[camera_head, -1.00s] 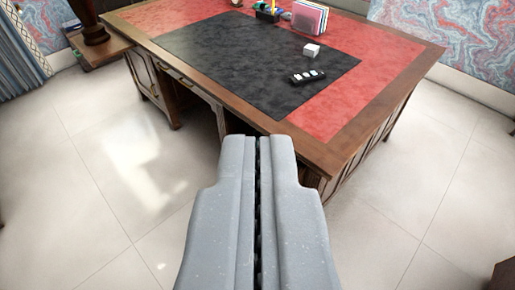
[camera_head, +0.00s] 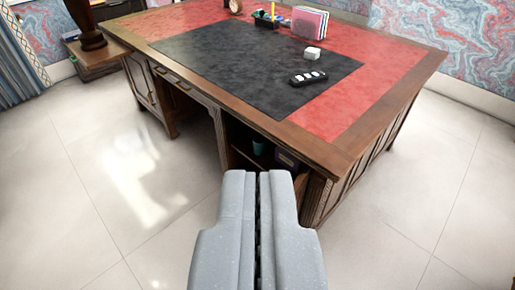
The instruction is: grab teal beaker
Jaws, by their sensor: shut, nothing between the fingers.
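A small teal object, likely the teal beaker (camera_head: 258,146), stands in the dark open compartment in the front of the desk. It is small and shadowed, so its shape is hard to make out. My gripper (camera_head: 258,174) is shut and empty, pointing forward in front of the desk. In the picture its fingertips lie just below the compartment, apart from the teal object.
The wooden desk (camera_head: 140,44) has a red and black leather top. A dark purple item (camera_head: 287,160) sits right of the teal object in the compartment. Floor in front is clear.

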